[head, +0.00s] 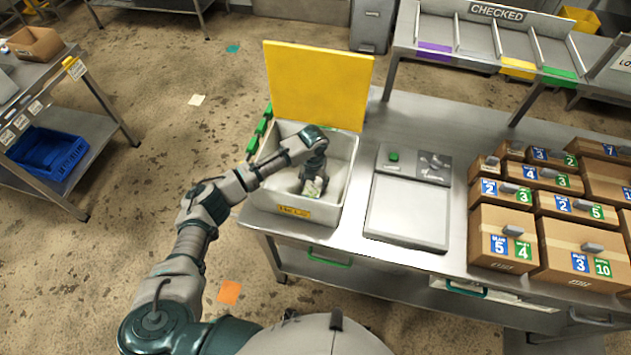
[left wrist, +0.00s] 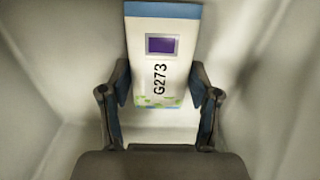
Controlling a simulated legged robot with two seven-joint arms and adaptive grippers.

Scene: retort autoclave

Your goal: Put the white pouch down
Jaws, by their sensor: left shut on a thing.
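My left gripper (head: 313,187) reaches down inside a white bin with an open yellow lid. It is shut on the white pouch (head: 315,188), which shows only as a small pale patch between the fingers in the head view. In the left wrist view the pouch (left wrist: 160,62) stands out between the two fingers (left wrist: 160,95). It has a blue top band, a purple square, the print G273 and green marks at the lower end. The bin's pale walls surround it there. Whether the pouch touches the bin floor I cannot tell. My right gripper is not in view.
The white bin (head: 349,165) stands at the table's left end, its yellow lid (head: 318,84) upright behind. A scale (head: 408,211) stands to its right. Several numbered cardboard boxes (head: 502,240) fill the right side. The CHECKED rack (head: 497,13) stands at the back.

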